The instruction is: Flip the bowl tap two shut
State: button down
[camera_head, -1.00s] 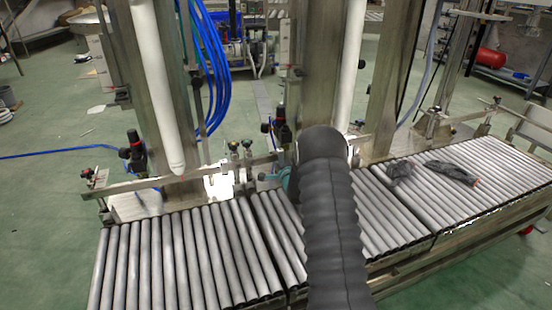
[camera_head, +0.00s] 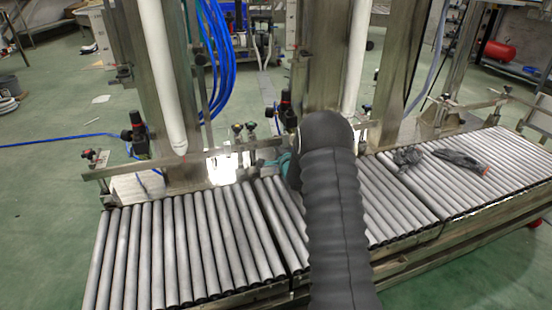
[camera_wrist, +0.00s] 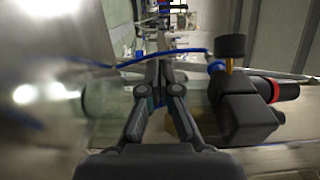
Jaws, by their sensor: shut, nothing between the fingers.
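In the wrist view my gripper (camera_wrist: 163,78) is shut, with its fingertips together and nothing between them. Just right of it is a black valve block (camera_wrist: 247,118) with a black round knob (camera_wrist: 231,46), a blue fitting and a red-ringed end. A blue hose (camera_wrist: 150,60) crosses behind the fingertips. I cannot tell for sure which part is bowl tap two. In the head view my dark, ribbed arm (camera_head: 335,220) reaches over the rollers towards the middle post and hides the gripper. A black, red-topped fitting (camera_head: 285,103) stands just behind the arm's end.
A roller conveyor (camera_head: 190,245) runs along the front. Dark cloth-like items (camera_head: 460,160) lie on its right part. Steel posts (camera_head: 165,80), white tubes and blue hoses (camera_head: 207,60) stand behind. A metal rail (camera_head: 185,165) runs along the conveyor's back. Green floor is open at left.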

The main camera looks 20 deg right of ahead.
jog(key=s+a, duration=0.1)
jog(key=s, duration=0.2)
jog(key=s+a, duration=0.2)
jog(key=s, duration=0.2)
jog(key=s+a, duration=0.1)
jog(key=s, duration=0.3)
jog(key=shift+a, duration=0.15)
